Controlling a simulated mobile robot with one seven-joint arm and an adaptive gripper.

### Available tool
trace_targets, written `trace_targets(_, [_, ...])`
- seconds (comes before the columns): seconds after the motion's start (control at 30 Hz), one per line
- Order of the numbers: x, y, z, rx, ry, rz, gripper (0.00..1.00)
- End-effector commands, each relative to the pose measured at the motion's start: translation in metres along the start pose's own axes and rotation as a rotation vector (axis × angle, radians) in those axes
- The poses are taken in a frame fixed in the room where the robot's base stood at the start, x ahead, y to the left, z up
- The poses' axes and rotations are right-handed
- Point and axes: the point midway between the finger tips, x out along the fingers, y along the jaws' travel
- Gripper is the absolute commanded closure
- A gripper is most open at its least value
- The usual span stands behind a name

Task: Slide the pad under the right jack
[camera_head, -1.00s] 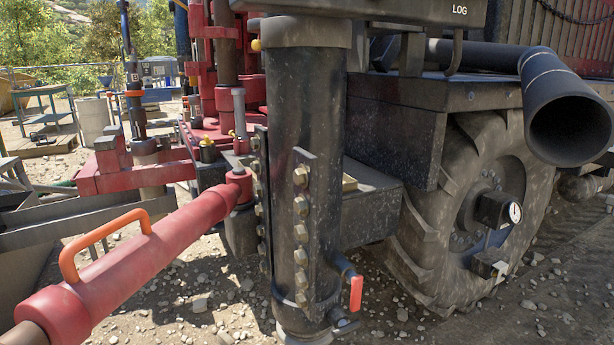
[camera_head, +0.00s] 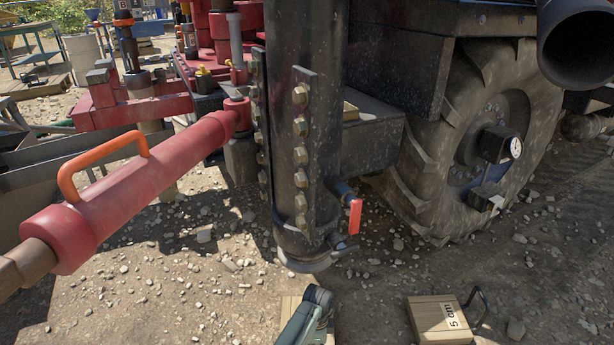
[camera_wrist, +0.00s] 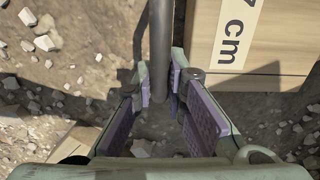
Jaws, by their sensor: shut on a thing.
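The jack (camera_head: 290,190) is a black column with bolted flanges and a red-handled valve, in the middle of the head view. Its round foot (camera_head: 305,265) is near the ground. My gripper (camera_head: 318,295) shows at the bottom edge, just below the foot in the picture. In the wrist view the fingers (camera_wrist: 168,88) are shut on a dark upright handle bar (camera_wrist: 160,40). A wooden pad marked "7 cm" (camera_wrist: 205,50) lies beside the bar at the upper right. In the head view a wooden piece (camera_head: 288,308) shows partly left of my gripper; I cannot tell which pad it is.
A wooden pad marked "5 cm" (camera_head: 428,318) with a dark handle lies on the gravel to the right. A large tyre (camera_head: 430,185) stands behind it. A red cylinder with an orange handle (camera_head: 150,180) slants across the left. Bare ground with stones lies between.

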Motion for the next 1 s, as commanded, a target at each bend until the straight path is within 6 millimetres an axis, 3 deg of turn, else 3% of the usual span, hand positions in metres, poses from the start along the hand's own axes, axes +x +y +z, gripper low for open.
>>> trace_targets(0.07, [-0.0004,-0.0009,0.0004,0.0,0.0,-0.003,1.0])
trace_targets(0.1, [-0.0003,-0.0009,0.0003,0.0,0.0,-0.003,0.85])
trace_targets(0.4, [-0.0001,-0.0003,0.0001,0.0,0.0,-0.002,0.65])
trace_targets(0.63, [0.0,-0.0001,0.0,0.0,0.0,-0.001,0.64])
trace_targets(0.9, [0.0013,0.0012,-0.0002,0.0,0.0,0.003,0.47])
trace_targets(1.0, [0.0009,0.0008,-0.0001,0.0,0.0,0.001,0.47])
